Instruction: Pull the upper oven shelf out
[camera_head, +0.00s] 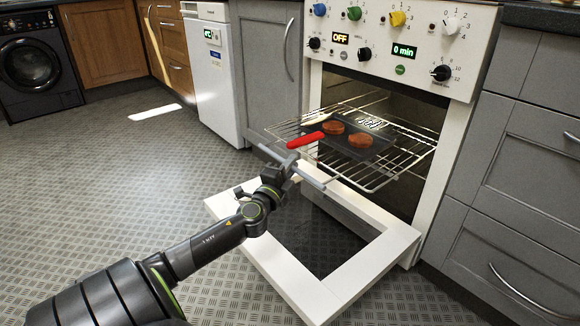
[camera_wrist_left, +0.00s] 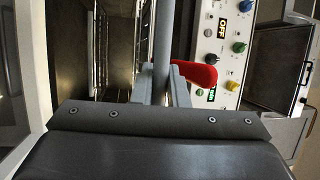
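The upper oven shelf (camera_head: 396,164) is a wire rack sticking out of the open oven, level, over the lowered white door (camera_head: 370,268). On it lies a dark pan (camera_head: 372,146) with a red handle (camera_head: 305,140) and two brown patties (camera_head: 334,127). My left gripper (camera_head: 284,168) is at the shelf's front, at a grey bar (camera_head: 312,181) running along that edge. In the left wrist view the bar (camera_wrist_left: 163,45) passes between the fingers (camera_wrist_left: 163,88), which sit close against both sides. The red handle (camera_wrist_left: 195,73) shows just right of them. My right gripper is out of view.
The oven panel (camera_head: 398,45) with knobs and displays is above the opening. Grey drawers (camera_head: 520,215) stand right, a white dishwasher (camera_head: 213,80) and grey cabinet left. The floor (camera_head: 120,180) left of the door is clear.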

